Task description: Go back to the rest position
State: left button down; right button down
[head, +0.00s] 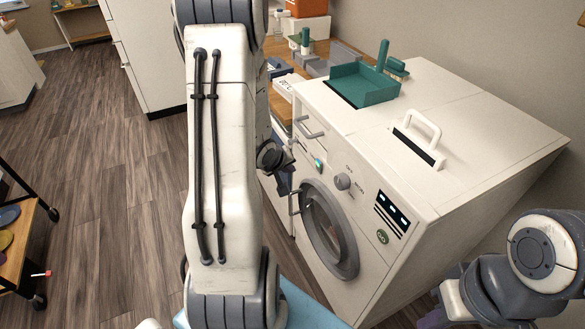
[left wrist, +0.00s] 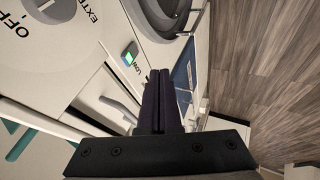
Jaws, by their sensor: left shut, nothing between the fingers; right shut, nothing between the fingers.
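My left gripper (head: 285,182) hangs in front of the white washing machine (head: 385,150), close to its upper front left of the round door (head: 328,228). My left arm covers much of the middle of the head view. In the left wrist view the two dark fingers (left wrist: 157,98) lie together with nothing between them. My right gripper (head: 440,308) is at the lower right, partly cut off by the frame edge, shut and empty, right of the machine's front.
A teal tray (head: 376,88) and a white handle (head: 420,128) sit on the machine's top. A knob (head: 343,182) and drawer handle (head: 308,128) stick out from its front. A shelf cart (head: 18,240) stands at the left. Wooden floor (head: 110,190) is open between.

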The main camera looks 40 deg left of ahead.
dwell(0.5)
pick_arm(q)
jog(key=s+d+r+m+g, duration=0.1)
jog(key=d+r+m, duration=0.3)
jog(key=d, duration=0.5)
jog(key=s+d+r+m+g, duration=0.1)
jog(key=d+r+m+g, duration=0.3)
jog(key=d, duration=0.6)
jog(key=s+d+r+m+g+h, duration=0.1)
jog(key=s+d+r+m, duration=0.1)
jog(key=s+d+m, duration=0.3)
jog(key=s+d+r+m+g+h, duration=0.1)
jog(key=s+d+r+m, duration=0.2)
jog(key=s, duration=1.1)
jog(key=d+m, duration=0.3)
jog(key=d, duration=0.3)
jog(key=shift+s, duration=0.3)
